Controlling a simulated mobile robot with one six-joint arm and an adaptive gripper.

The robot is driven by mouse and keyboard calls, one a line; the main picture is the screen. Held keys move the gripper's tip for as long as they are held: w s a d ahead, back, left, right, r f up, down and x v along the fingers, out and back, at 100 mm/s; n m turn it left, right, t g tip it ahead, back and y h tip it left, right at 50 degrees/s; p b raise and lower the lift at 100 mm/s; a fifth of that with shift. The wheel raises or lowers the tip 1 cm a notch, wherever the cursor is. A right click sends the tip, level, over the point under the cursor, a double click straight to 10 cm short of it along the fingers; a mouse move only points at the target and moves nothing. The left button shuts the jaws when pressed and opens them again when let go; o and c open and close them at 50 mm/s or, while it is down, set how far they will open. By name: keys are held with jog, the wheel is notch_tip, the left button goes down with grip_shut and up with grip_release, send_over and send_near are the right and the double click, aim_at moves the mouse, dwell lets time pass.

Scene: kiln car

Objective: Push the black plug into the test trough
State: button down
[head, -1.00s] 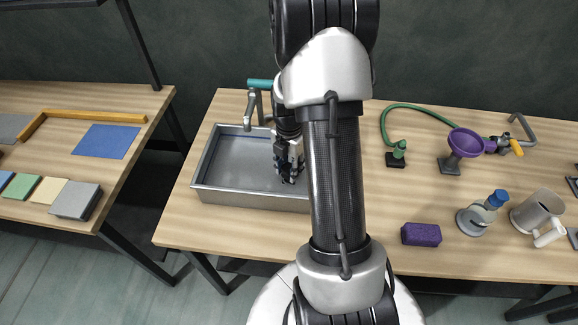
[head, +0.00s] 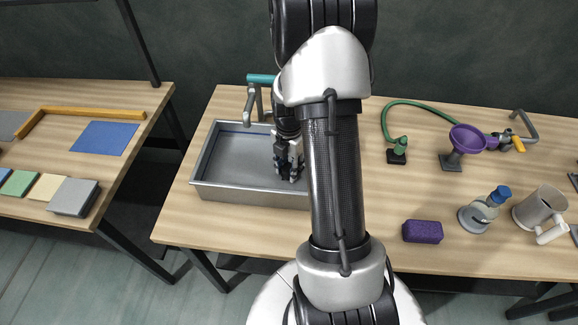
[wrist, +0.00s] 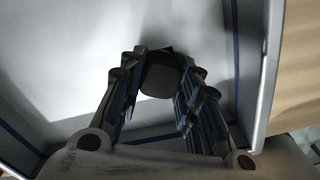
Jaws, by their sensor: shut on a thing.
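The test trough (head: 240,191) is a grey metal basin with a blue line around its inner wall, on the wooden bench left of my arm. My gripper (head: 289,175) is down inside the trough, toward its right side. In the wrist view my gripper (wrist: 160,78) is shut on the black plug (wrist: 160,80), a dark rounded piece between the fingertips over the trough's pale floor. I cannot tell whether the plug touches the floor or sits in a drain. In the head view the fingers hide the plug.
A tap with a teal top (head: 262,79) stands behind the trough. Right of my arm are a purple sponge (head: 422,231), a purple funnel (head: 467,138), a green hose (head: 420,108), a blue-capped bottle (head: 484,207) and a grey mug (head: 540,206). Bench around the sponge is clear.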

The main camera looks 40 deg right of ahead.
jog(key=c, duration=1.1)
grip_release()
jog(key=shift+r, duration=0.2)
jog(key=shift+r+p, duration=3.1)
jog(key=shift+r, duration=0.75)
notch_tip(320, 180, up, 12)
